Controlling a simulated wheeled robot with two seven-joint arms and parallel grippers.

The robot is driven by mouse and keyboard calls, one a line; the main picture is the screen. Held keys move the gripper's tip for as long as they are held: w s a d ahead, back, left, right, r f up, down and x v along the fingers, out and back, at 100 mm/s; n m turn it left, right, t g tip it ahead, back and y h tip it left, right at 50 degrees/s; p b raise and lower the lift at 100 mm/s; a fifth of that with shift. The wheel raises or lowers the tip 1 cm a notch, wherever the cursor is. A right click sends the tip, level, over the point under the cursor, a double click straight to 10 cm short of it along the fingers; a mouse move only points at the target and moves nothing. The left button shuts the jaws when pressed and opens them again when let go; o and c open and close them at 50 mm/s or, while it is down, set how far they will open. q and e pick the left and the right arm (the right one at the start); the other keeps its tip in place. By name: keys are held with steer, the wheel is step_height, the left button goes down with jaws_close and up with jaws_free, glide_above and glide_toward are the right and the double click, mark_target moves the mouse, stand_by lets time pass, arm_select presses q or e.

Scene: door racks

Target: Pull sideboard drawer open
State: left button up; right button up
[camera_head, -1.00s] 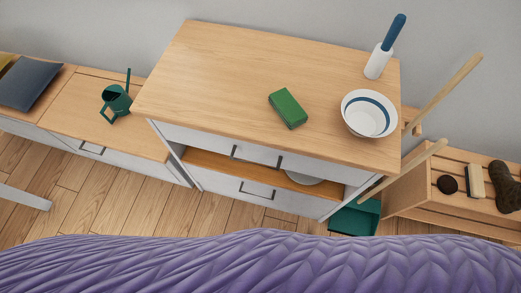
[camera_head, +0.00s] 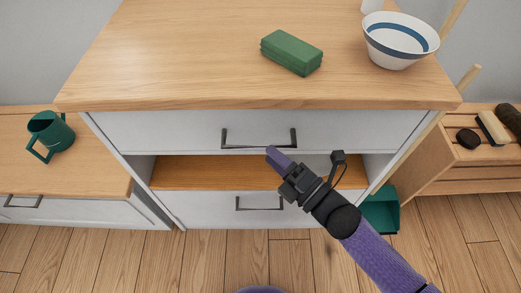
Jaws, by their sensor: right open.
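The sideboard (camera_head: 105,92) is white with a wooden top and fills the middle of the view. Its upper drawer (camera_head: 170,132) looks shut and carries a dark bar handle (camera_head: 233,146). Below an open wooden shelf, a lower drawer (camera_head: 205,212) with its own dark handle (camera_head: 258,209) also looks shut. My right gripper (camera_head: 306,158) comes in from the lower right and is open and empty. It shows just below the right part of the upper handle and covers part of the shelf; contact cannot be told. My left gripper is not in view.
A green box-like block (camera_head: 292,52) and a white bowl with a blue band (camera_head: 400,42) stand on the sideboard top. A green watering can (camera_head: 50,133) stands on the low bench at left. A slatted rack (camera_head: 450,180) and a teal dustpan (camera_head: 382,212) are at right.

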mark_target(262, 146)
steer(key=shift+b+x, duration=0.35)
steer(key=shift+x, duration=1.65)
jaws_close()
steer(key=shift+s, duration=0.1)
